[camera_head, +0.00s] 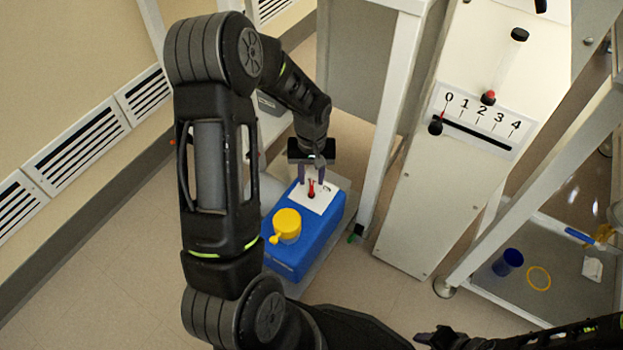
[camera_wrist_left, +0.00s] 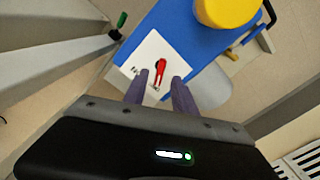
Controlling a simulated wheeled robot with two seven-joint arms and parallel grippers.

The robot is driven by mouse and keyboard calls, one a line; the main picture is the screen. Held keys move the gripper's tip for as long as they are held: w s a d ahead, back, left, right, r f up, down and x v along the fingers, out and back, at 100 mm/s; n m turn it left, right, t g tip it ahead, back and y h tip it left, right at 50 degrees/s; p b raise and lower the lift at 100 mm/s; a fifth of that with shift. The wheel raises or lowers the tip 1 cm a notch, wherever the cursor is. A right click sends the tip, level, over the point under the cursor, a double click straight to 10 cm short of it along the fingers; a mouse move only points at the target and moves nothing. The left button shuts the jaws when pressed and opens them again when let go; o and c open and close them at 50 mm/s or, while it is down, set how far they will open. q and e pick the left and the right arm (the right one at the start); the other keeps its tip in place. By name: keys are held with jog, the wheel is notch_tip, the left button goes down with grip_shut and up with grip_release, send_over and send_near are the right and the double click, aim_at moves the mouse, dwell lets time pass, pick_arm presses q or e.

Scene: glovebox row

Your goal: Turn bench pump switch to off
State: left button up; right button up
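The bench pump (camera_head: 296,256) is a blue box with a yellow knob or cap (camera_head: 287,223) on top and a white plate (camera_head: 324,198) at its far end. A small red switch lever (camera_head: 311,188) stands on the white plate. In the left wrist view the red switch (camera_wrist_left: 159,73) lies on the white plate, just beyond my fingertips. My left gripper (camera_head: 310,180) is above the plate, its two fingers apart, one on each side of the lever. The wrist view also shows a gap between the fingers (camera_wrist_left: 166,82). Plate lettering is partly hidden. My right gripper (camera_head: 440,338) is at the bottom edge, its fingers unclear.
A white panel (camera_head: 410,215) with a 0-to-4 scale (camera_head: 478,118) and sliding pointer stands right of the pump. A white post (camera_head: 388,120) rises close to it. A blue cup (camera_head: 508,262) and yellow ring (camera_head: 539,278) lie on a shelf at right. Vents line the left wall.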

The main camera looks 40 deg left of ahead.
aim_at(311, 186)
pick_arm(q)
notch_tip(311, 186, up, 5)
jog(key=shift+f+p, duration=0.1)
jog(key=shift+p, duration=0.5)
dwell(0.4)
